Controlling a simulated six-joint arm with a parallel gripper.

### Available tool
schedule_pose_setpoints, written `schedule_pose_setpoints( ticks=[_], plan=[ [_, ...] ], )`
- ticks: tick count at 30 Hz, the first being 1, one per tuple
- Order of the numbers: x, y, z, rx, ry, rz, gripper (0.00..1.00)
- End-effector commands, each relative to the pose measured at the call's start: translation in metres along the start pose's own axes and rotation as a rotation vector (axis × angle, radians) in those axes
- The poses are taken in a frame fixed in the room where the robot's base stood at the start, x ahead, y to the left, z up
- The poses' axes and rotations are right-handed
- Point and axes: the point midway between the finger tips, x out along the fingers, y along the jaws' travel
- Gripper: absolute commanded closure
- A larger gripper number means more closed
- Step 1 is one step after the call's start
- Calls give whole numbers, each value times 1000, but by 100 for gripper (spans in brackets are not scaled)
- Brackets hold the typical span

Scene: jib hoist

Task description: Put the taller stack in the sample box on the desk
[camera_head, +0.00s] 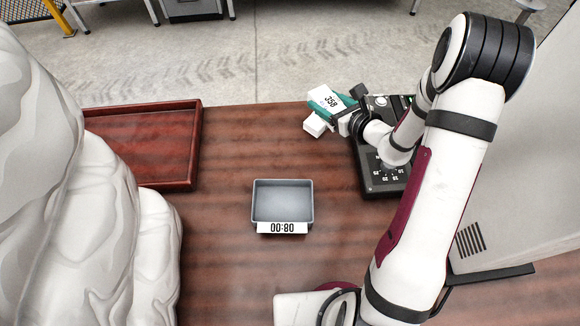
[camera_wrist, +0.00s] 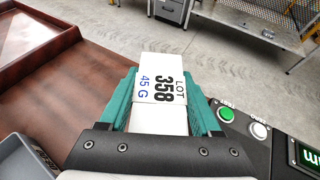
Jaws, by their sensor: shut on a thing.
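My gripper (camera_head: 333,109), with teal fingers, is shut on a white stack (camera_head: 325,97) at the back right of the desk, beside a black control unit. In the wrist view the stack (camera_wrist: 159,90) sits between the fingers (camera_wrist: 163,95); its label reads LOT 358 45 G, and a seam crosses it. In the head view a white block (camera_head: 314,125) shows just below the fingers; I cannot tell whether it touches the desk. A small grey open box (camera_head: 283,184) with a number plate stands on the desk (camera_head: 225,265), empty, front left of my gripper. No second stack is distinguishable.
A dark red tray (camera_head: 196,150) lies at the left of the desk, partly hidden by a pale draped shape (camera_head: 90,220). The black control unit (camera_head: 375,182) with buttons and a display is at the right. The desk around the grey box is clear.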

Motion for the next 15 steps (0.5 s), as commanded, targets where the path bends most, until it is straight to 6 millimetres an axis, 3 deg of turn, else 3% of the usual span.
schedule_pose_setpoints(
  ticks=[7,12,15],
  plan=[
    [-24,97,-16,-186,11,391,95],
    [-69,167,-34,-311,4,719,95],
    [-92,191,-41,-356,-2,854,95]
  ],
)
